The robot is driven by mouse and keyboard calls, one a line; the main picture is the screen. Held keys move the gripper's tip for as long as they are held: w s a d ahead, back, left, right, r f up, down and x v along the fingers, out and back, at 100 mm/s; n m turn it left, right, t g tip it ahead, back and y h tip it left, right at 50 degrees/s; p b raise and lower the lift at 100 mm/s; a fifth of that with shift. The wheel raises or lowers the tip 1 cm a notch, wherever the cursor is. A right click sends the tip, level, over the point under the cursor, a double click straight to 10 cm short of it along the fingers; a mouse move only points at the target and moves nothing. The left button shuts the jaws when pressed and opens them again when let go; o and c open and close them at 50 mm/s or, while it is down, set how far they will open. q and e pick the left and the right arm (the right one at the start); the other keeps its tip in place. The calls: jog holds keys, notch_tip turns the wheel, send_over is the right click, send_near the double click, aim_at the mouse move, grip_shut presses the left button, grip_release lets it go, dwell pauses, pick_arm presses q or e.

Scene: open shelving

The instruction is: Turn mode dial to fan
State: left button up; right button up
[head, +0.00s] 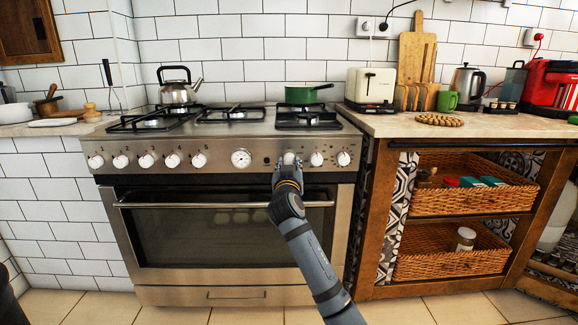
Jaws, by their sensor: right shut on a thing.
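The oven's front panel carries a row of white dials with a round gauge (241,158) in the middle. My right gripper (289,164) reaches up from below to the first dial (289,157) right of the gauge and is shut on it. The gripper hides the lower part of this dial, and its pointer and markings are too small to read. Two more white dials, one (316,159) and another (343,158), stand free to its right. My left gripper is not in view.
The oven door handle (150,205) runs across just below the panel, behind my right arm. A kettle (179,88) and a green pan (303,94) stand on the hob above. Wooden shelving with wicker baskets (450,265) is at the right.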

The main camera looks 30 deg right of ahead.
jog(key=shift+f, duration=0.15)
jog(key=o, duration=1)
jog(key=shift+o, duration=0.7)
jog(key=v, duration=1.2)
